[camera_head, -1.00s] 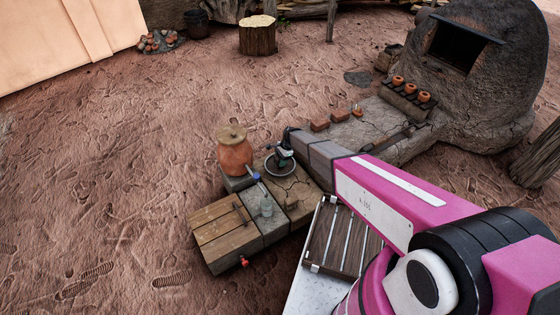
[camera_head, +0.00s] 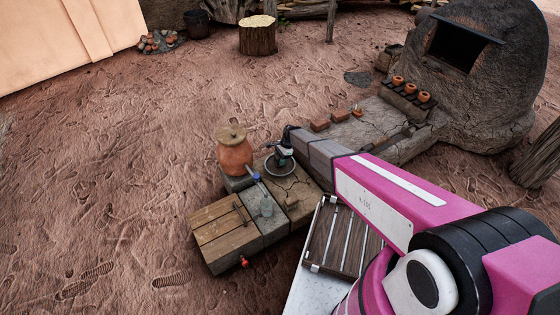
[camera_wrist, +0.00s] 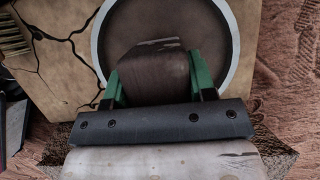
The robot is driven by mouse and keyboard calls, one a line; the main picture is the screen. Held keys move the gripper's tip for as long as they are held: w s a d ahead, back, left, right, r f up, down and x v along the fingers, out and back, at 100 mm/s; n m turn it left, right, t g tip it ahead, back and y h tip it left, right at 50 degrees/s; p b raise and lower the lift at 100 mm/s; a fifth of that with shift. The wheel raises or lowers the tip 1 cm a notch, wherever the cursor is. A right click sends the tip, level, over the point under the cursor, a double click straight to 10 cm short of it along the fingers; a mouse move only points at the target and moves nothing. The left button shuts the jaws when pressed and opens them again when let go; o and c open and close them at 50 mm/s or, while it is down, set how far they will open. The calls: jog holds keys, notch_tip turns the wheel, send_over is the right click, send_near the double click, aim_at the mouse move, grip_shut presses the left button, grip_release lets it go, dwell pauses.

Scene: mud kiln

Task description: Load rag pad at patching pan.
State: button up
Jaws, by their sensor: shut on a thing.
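My gripper (camera_wrist: 156,82) has green fingers that are closed on the rag pad (camera_wrist: 152,72), a dark brown-grey folded block, in the wrist view. The patching pan (camera_wrist: 234,42) is a dark round dish with a pale rim, and the pad and fingers overlap it in that view. In the head view the pan (camera_head: 267,171) sits on the cracked clay slab, with my gripper (camera_head: 284,160) over it. I cannot tell whether the pad touches the pan floor. The pad is not clear in the head view.
A lidded clay jar (camera_head: 235,153) stands close left of the pan. A brush (camera_wrist: 13,38) shows at the wrist view's left edge. A slatted wooden rack (camera_head: 335,240) lies to the right.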

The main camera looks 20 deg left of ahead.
aim_at(278, 155)
jog(key=shift+r, duration=2.9)
